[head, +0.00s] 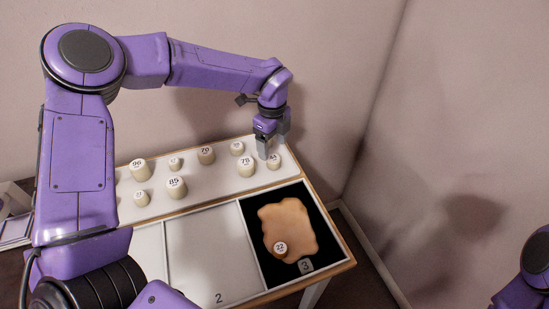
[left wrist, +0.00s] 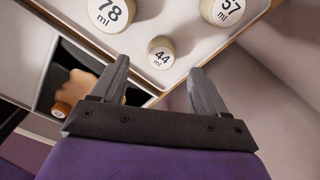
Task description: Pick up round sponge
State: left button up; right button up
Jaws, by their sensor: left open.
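No plainly round sponge shows. A tan, wavy-edged flat piece (head: 290,219), which may be a sponge or cloth, lies in the black compartment marked 3. A small cream jar marked 22 (head: 280,249) sits on its lower part. In the left wrist view, part of the tan piece (left wrist: 80,88) shows at left. My left gripper (head: 270,147) is open and empty, pointing down over the back shelf at a small jar (head: 274,162). In the left wrist view, that jar, marked 44 ml (left wrist: 161,52), stands just beyond the gap between the fingertips (left wrist: 160,66).
Several cream numbered jars stand on the white back shelf, including 78 (head: 246,167), 85 (head: 176,188), 70 (head: 206,155) and 96 (head: 139,169). The pale compartment marked 2 (head: 205,255) is bare. Walls stand close behind and to the right.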

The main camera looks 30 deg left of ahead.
aim_at(274, 158)
pick_arm(q)
jog(key=f, duration=0.3)
jog(key=shift+w+d+f, duration=0.1)
jog(key=shift+w+f, duration=0.15)
jog(key=shift+s+f+p, duration=0.15)
jog(key=shift+f+p, duration=0.15)
jog(key=shift+f, duration=0.1)
jog(key=c, duration=1.1)
jog(key=shift+c, duration=0.2)
jog(key=shift+r, duration=0.1)
